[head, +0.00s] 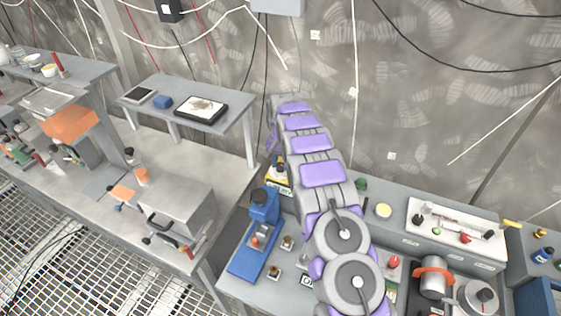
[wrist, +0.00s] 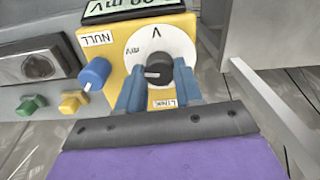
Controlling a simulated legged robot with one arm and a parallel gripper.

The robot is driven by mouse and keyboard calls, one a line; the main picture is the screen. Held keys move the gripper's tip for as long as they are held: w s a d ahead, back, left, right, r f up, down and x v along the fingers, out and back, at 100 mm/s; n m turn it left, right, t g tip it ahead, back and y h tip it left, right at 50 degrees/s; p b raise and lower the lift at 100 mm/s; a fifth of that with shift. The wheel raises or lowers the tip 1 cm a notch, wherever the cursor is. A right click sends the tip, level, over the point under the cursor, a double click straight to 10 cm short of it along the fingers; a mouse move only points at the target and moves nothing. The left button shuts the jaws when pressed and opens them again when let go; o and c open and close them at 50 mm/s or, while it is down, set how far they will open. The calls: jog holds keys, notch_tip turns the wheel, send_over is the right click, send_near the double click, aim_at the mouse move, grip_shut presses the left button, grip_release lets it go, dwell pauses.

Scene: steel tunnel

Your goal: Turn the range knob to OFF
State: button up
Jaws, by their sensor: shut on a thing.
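In the wrist view a yellow meter (wrist: 118,56) has a white round dial (wrist: 176,40) with a black range knob (wrist: 158,72) at its centre. My gripper (wrist: 158,88) has its two blue fingers shut on the knob, one on each side. A white mark on the knob points left, towards the "mV" label. A "V" label stands above the knob; a small label below it is partly covered. No OFF label is readable. In the head view my arm hides the gripper and most of the yellow meter (head: 279,178).
Left of the dial are a blue knob (wrist: 95,73) and a grey box (wrist: 38,65). Green (wrist: 30,105) and yellow (wrist: 73,102) terminals lie lower left. A pale upright panel (wrist: 255,40) stands close on the right. A blue press (head: 262,208) stands beside my arm.

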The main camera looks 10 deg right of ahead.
aim_at(280, 164)
jog(key=n+p, duration=0.1)
jog(key=n, duration=0.3)
jog(key=shift+w+r+n, duration=0.1)
jog(key=shift+r+n, duration=0.05)
jog(key=shift+n, duration=0.15)
jog(key=n+p, duration=0.1)
jog(key=n, duration=0.4)
jog(key=shift+n, duration=0.3)
jog(key=n+p, duration=0.1)
jog(key=n, duration=0.4)
jog(key=shift+a+n+p, duration=0.1)
jog(key=shift+n+p, duration=0.4)
jog(key=shift+n, duration=2)
jog(key=shift+w, duration=0.1)
jog(key=o, duration=1)
jog(key=shift+o, duration=0.2)
notch_tip(280, 164, up, 17)
